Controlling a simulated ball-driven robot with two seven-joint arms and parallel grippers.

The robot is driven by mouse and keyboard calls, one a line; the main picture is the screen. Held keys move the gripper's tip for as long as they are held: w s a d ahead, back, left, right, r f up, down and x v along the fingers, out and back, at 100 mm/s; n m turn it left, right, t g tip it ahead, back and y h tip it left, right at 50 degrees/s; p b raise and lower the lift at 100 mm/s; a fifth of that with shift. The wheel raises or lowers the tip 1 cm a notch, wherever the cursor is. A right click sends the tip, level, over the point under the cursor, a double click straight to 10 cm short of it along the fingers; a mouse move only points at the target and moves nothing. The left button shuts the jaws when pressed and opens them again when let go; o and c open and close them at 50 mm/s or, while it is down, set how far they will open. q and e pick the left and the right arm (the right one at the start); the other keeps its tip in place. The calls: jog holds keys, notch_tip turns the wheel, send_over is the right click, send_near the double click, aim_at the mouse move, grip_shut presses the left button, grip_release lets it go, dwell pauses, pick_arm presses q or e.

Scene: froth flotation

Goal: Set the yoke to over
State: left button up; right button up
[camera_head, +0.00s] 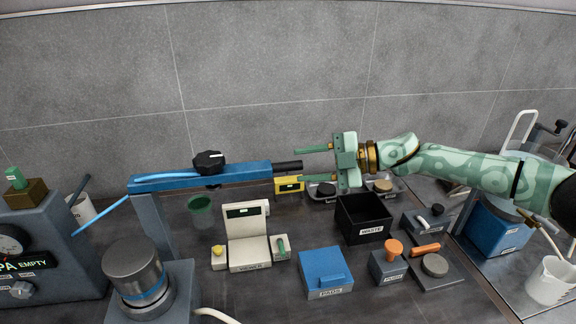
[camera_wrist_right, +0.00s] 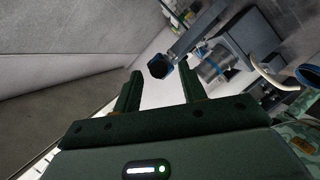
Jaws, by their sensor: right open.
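The yoke appears to be the long blue beam (camera_head: 235,174) on a grey-blue post at the left of the head view. It carries a black knob (camera_head: 209,160) on top and a black grip (camera_head: 288,165) at its right end. My right gripper (camera_head: 302,165) comes in from the right, its fingers open, one above and one below the line of the black grip. In the right wrist view, a dark round end (camera_wrist_right: 160,66) shows beyond and between my open fingers (camera_wrist_right: 160,90). Whether a finger touches the grip cannot be told. My left gripper is not in view.
A metal cylinder (camera_head: 134,270) stands below the beam's left end. A cream instrument (camera_head: 247,240), a blue box (camera_head: 326,272), a black waste bin (camera_head: 362,218) and an orange-knobbed block (camera_head: 390,262) stand below and in front. A grey tiled wall (camera_head: 270,80) closes off the back.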

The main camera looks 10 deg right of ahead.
aim_at(289, 166)
jog(key=shift+x, duration=2.3)
